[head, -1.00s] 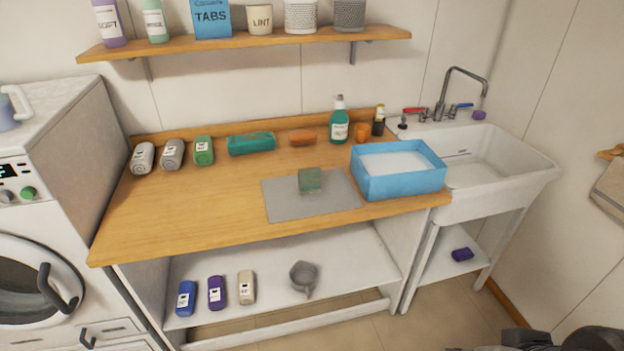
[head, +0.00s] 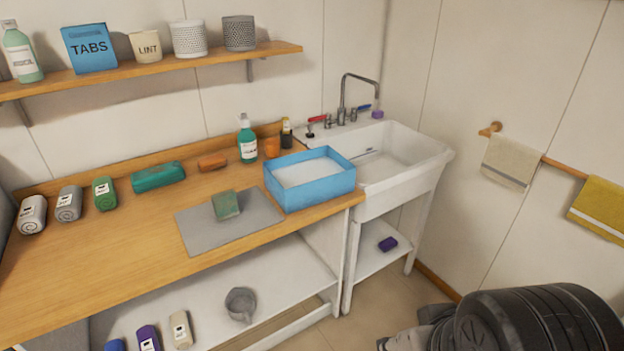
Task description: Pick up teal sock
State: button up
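A long, soft-looking teal bundle (head: 158,176) lies on the wooden counter near its back edge. I cannot tell for sure that it is a sock. To its left, a green roll (head: 104,193) with a white label lies on the counter, beside two grey rolls (head: 69,204). A green block (head: 226,204) rests on a grey mat (head: 190,238). Black and grey parts of my arm fill the lower right corner. My gripper's fingers do not show.
A blue tray (head: 315,193) stands right of the mat, next to the white sink (head: 428,158). A wooden shelf (head: 150,72) hangs above. The counter's front left is clear.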

aim_at(225, 204)
jog(key=i+j+u, duration=0.15)
jog(key=i+j, duration=0.3)
jog(key=i+j+u, duration=0.1)
jog(key=i+j, duration=0.3)
jog(key=i+j+u, duration=0.15)
jog(key=i+j, duration=0.15)
jog(key=i, duration=0.35)
